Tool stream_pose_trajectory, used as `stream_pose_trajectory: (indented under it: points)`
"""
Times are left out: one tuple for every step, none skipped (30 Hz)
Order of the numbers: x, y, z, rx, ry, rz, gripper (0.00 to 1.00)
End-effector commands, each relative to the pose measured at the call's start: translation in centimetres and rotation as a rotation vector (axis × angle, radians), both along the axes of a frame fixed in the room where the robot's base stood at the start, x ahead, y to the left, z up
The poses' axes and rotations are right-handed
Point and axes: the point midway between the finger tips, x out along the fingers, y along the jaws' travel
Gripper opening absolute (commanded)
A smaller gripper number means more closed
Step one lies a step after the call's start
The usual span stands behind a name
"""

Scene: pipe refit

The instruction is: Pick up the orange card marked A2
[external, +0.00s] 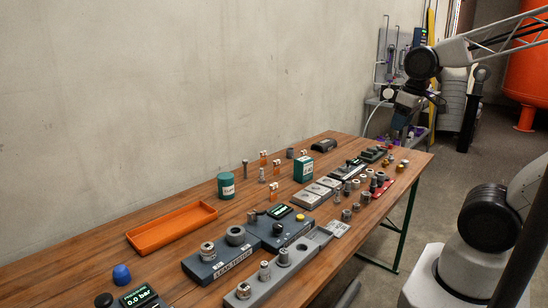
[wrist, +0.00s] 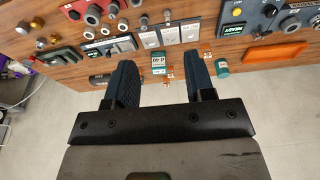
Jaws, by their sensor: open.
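Several small orange cards stand along the wall side of the bench in the external view, one at the back (external: 263,158), one beside it (external: 277,167) and one nearer (external: 272,190). Their markings are too small to read, so I cannot tell which is A2. Small orange pieces also show in the wrist view near the bench edge, one between my fingers (wrist: 168,78) and one to the right (wrist: 205,55).
A green box (external: 303,168) and a green cylinder (external: 226,185) stand near the cards. An orange tray (external: 170,222) lies toward the near left. Bare wood lies along the wall.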

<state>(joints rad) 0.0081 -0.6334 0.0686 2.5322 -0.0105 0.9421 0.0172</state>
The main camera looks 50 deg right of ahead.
Motion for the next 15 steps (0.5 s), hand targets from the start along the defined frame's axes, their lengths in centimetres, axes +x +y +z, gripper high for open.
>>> stream_pose_trajectory:
  points:
    - [0.0, 0.0, 0.0, 0.000, 0.000, 0.000, 0.49]
    - [0.0, 0.0, 0.0, 0.000, 0.000, 0.000, 0.49]
    - [0.0, 0.0, 0.0, 0.000, 0.000, 0.000, 0.49]
    - [0.0, 0.0, 0.0, 0.000, 0.000, 0.000, 0.49]
    - [0.0, 0.0, 0.0, 0.000, 0.000, 0.000, 0.49]
    - [0.0, 0.0, 0.0, 0.000, 0.000, 0.000, 0.49]
    - [0.0, 0.0, 0.0, 0.000, 0.000, 0.000, 0.49]
    - [0.0, 0.0, 0.0, 0.000, 0.000, 0.001, 0.49]
    - [0.1, 0.0, 0.0, -0.001, 0.001, 0.002, 0.49]
    - [0.1, 0.0, 0.1, -0.003, 0.002, 0.002, 0.49]
    - [0.2, 0.0, 0.1, -0.004, 0.003, 0.004, 0.49]
    - [0.4, -0.1, 0.1, -0.007, 0.006, 0.009, 0.49]
    - [0.6, -0.1, 0.2, -0.011, 0.008, 0.012, 0.49]
    - [0.8, -0.1, 0.3, -0.015, 0.011, 0.016, 0.49]
    - [1.1, -0.2, 0.4, -0.022, 0.017, 0.023, 0.49]
